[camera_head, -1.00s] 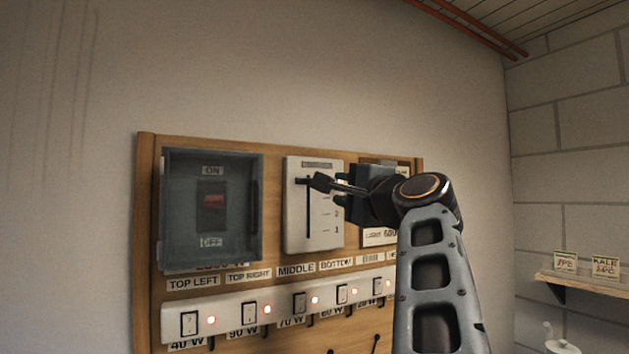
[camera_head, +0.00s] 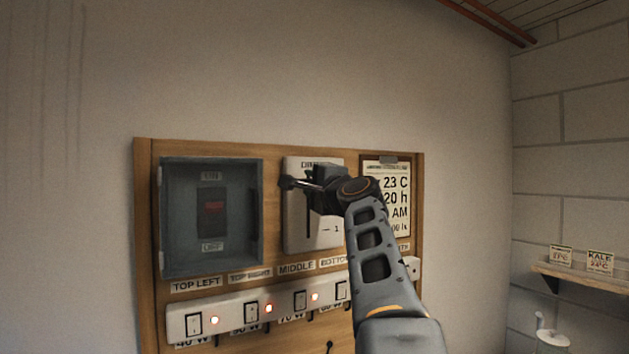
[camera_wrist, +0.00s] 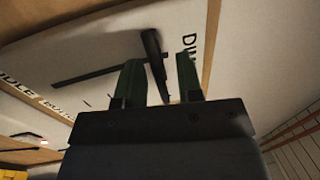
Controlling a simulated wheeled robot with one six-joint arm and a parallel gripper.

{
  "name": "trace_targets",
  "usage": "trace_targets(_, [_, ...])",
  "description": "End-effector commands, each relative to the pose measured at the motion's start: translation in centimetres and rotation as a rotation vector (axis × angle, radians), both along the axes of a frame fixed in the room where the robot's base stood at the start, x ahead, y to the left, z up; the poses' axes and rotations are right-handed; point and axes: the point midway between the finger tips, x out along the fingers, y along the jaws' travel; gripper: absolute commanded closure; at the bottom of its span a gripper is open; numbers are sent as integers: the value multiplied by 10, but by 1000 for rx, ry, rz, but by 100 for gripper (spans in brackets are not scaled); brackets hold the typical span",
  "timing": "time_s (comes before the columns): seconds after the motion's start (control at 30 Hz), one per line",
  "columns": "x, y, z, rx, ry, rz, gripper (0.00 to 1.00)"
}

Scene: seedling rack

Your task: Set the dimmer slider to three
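The dimmer (camera_head: 296,235) is a pale plate in the middle of a wooden board, with a dark vertical slot. Its black slider handle (camera_head: 287,183) is at the upper end of the slot. My gripper (camera_head: 305,186) is at the handle, coming from the right, and covers most of the scale; only the mark 1 is readable. In the wrist view the handle (camera_wrist: 153,50) sticks out between my two green fingers (camera_wrist: 160,82). The fingers are apart, with a gap visible on each side of the handle. The slot (camera_wrist: 90,75) runs away to the left there.
A grey switch box (camera_head: 168,220) with a red rocker is left of the dimmer. A notice card (camera_head: 395,170) hangs to its right. A strip of labelled switches (camera_head: 232,312) with red lights runs below. A shelf (camera_head: 590,280) stands on the right wall.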

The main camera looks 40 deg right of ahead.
Motion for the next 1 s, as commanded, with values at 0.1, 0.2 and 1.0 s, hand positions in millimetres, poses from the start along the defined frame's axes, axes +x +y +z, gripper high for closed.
trace_targets(0.1, [0, 0, 0, 0, 0, 0, 66])
trace_targets(0.2, [0, 0, 0, 0, 0, 0, 66])
trace_targets(1.0, [0, 1, -1, 1, 0, 2, 100])
